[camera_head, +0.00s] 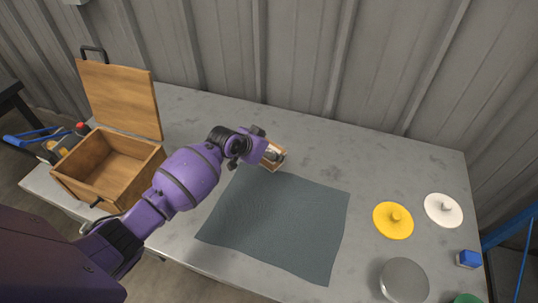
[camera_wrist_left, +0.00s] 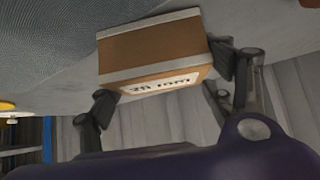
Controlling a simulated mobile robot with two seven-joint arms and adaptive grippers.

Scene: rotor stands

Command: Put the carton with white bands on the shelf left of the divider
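The carton (camera_wrist_left: 150,50) is a brown box with white bands along its edges and a white label with upside-down print on its near face. In the head view the small carton (camera_head: 274,163) is at the tip of my left gripper (camera_head: 262,149), close to the back corner of the cloth. In the left wrist view my left gripper (camera_wrist_left: 165,80) has one finger at each end of the carton's near face. I cannot tell whether the fingers press on it. My right gripper, the shelf and the divider are not in view.
A dark grey cloth (camera_head: 282,226) lies on the grey table (camera_head: 330,150). An open wooden box (camera_head: 107,172) stands at the left. Yellow (camera_head: 391,222) and white (camera_head: 441,211) knobbed discs, a grey round piece (camera_head: 404,281) and a blue block (camera_head: 468,259) are at the right. A ribbed wall closes the back.

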